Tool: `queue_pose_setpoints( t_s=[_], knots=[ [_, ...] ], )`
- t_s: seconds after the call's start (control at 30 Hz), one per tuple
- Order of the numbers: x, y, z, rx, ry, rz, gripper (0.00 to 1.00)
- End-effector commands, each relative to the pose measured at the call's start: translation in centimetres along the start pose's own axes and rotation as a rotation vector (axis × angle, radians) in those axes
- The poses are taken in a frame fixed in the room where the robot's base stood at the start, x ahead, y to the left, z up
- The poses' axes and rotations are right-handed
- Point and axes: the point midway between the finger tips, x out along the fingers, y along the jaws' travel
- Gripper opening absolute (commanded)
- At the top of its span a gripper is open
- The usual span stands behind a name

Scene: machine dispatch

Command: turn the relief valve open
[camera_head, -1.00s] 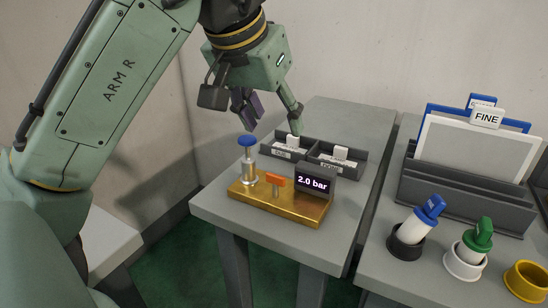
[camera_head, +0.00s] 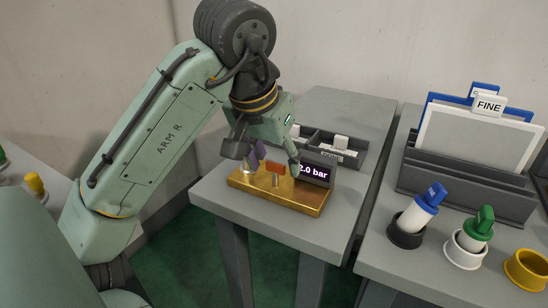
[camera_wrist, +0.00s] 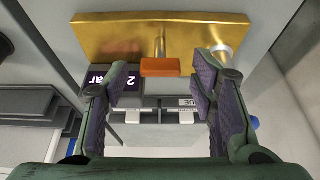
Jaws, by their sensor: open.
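The orange valve handle (camera_head: 275,167) stands on a short post on the brass block (camera_head: 300,204) at the table's front. In the wrist view the orange handle (camera_wrist: 160,67) lies crosswise between the fingertips, with a gap on both sides. My gripper (camera_head: 272,160) is open and holds nothing; it also shows in the wrist view (camera_wrist: 165,80). The pressure display (camera_head: 315,173) on the block reads 2.0 bar, its left edge covered by a finger. The blue-topped plunger is mostly hidden behind my gripper; its metal base (camera_wrist: 222,52) shows in the wrist view.
A dark two-compartment tray (camera_head: 350,156) with white labelled pieces stands behind the block. On the right table are a dark rack (camera_head: 462,190) with a FINE tag, blue-handled (camera_head: 418,214) and green-handled (camera_head: 476,232) pieces in ring holders, and a yellow ring (camera_head: 527,268).

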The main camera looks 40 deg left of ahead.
Motion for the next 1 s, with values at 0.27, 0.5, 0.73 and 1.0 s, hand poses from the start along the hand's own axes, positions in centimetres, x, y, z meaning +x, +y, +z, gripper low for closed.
queue_pose_setpoints(
  t_s=[0.27,0.5,0.73,1.0],
  knots=[
    [-0.01,0.00,0.00,0.000,0.000,0.000,0.46],
    [-0.02,0.00,0.00,0.000,0.000,0.000,0.30],
    [-0.03,0.01,0.00,0.000,0.000,0.000,0.14],
    [-0.04,0.02,0.00,-0.001,0.000,0.000,0.04]
  ],
)
